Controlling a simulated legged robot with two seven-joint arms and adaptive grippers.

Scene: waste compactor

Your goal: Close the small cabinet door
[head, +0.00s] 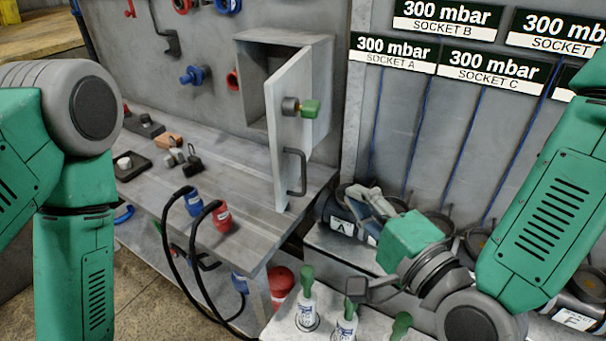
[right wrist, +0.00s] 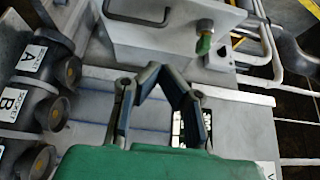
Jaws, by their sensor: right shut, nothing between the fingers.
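The small cabinet (head: 250,80) is mounted on the grey back wall above the workbench. Its light grey door (head: 288,135) stands open, swung out toward me, and the dark interior shows at its left. The door carries a dark bar handle (head: 302,172) and a green knob (head: 310,108). My right gripper (head: 362,197) is right of the door and apart from it, shut and empty. In the right wrist view its fingertips (right wrist: 160,70) meet below the door panel (right wrist: 165,40), with the handle (right wrist: 135,18) beyond them. My left gripper is out of view.
The workbench (head: 240,170) holds small parts and blue and red connectors (head: 222,217) with black cables. Labelled sockets (head: 342,215) stand behind my right gripper. Green-topped bottles (head: 307,305) stand on a ledge at the front. Free space lies between door and right gripper.

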